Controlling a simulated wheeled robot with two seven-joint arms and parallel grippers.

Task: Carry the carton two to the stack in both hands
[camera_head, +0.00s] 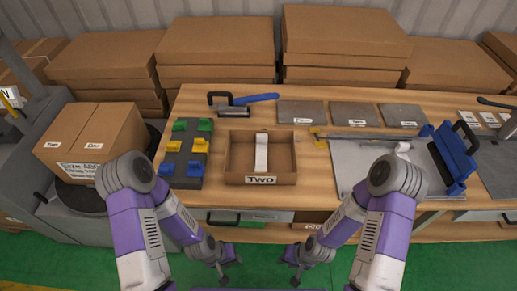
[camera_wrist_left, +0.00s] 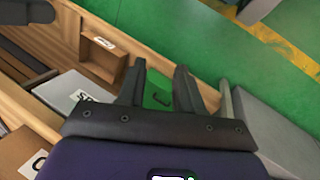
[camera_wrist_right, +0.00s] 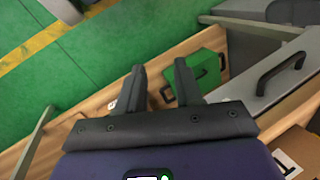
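The carton two (camera_head: 235,165) is a shallow open brown box with a "TWO" label on its front. It sits near the front edge of the wooden table, with a white strip inside. Stacks of closed brown cartons (camera_head: 215,50) stand behind the table; which one is the task's stack I cannot tell. My left gripper (camera_head: 223,277) is low in front of the table, apart from the carton. My right gripper (camera_head: 293,279) is beside it to the right, also apart. Both wrist views show parted fingers with nothing between them.
A dark block with coloured clips (camera_head: 183,155) stands just left of the carton. A metal plate with a blue-handled tool (camera_head: 450,160) lies to the right. Grey tiles (camera_head: 353,114) and a blue-handled roller (camera_head: 235,108) lie behind. A taller labelled carton (camera_head: 85,135) stands at far left.

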